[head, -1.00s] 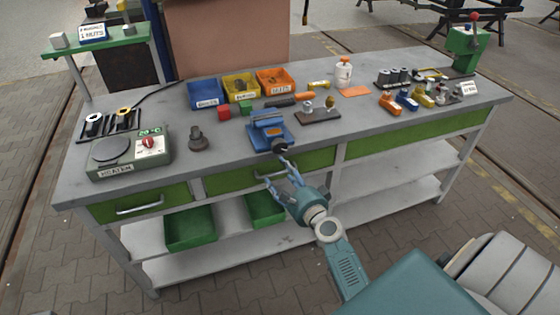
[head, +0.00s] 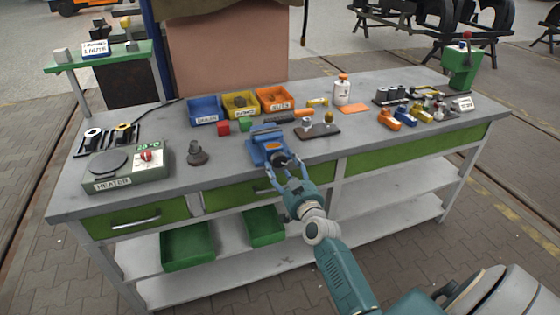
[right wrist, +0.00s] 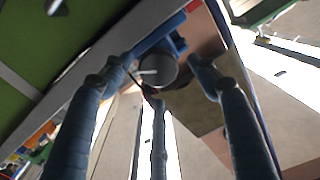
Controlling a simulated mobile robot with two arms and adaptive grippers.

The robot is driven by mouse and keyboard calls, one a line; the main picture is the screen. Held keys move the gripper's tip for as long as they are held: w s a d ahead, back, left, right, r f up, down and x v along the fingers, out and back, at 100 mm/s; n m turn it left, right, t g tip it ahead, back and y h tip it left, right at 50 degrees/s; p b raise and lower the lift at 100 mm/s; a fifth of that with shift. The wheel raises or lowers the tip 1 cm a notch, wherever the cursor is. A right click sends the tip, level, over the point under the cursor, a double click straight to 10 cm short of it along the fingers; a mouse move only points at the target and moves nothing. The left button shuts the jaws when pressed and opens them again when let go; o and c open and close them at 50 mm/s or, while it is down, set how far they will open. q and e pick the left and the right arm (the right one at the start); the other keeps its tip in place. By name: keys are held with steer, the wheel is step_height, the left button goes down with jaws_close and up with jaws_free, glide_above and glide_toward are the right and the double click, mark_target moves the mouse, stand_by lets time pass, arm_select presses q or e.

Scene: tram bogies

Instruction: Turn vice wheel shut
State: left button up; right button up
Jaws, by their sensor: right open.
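The blue vice (head: 267,143) stands on the workbench near its front edge, left of the middle. Its dark round wheel (head: 282,160) faces the front; in the right wrist view the wheel (right wrist: 158,70) is a dark disc with a pale bar, seen between the fingers. My right gripper (head: 285,174) is open, with its fingers on either side of the wheel. In the right wrist view my right gripper (right wrist: 163,78) has blue-grey fingers left and right and one below. Whether they touch the wheel I cannot tell. My left gripper is not in view.
A heater (head: 125,165) and a dark post (head: 196,153) stand there. A dark plate (head: 317,132) lies to the right.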

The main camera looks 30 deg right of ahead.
mark_target(281, 160)
steer(key=shift+x, duration=1.55)
steer(key=shift+c, duration=0.3)
steer(key=c, duration=1.1)
steer(key=shift+r+m, duration=0.1)
steer(key=shift+m, duration=0.2)
steer(key=shift+d+r+m, duration=0.1)
steer(key=shift+m, duration=1.2)
steer(key=shift+d+r+m, duration=0.1)
steer(key=shift+m, duration=1.2)
steer(key=shift+r, duration=0.1)
steer(key=o, duration=1.2)
steer(key=shift+c, duration=0.2)
steer(key=shift+f, duration=0.2)
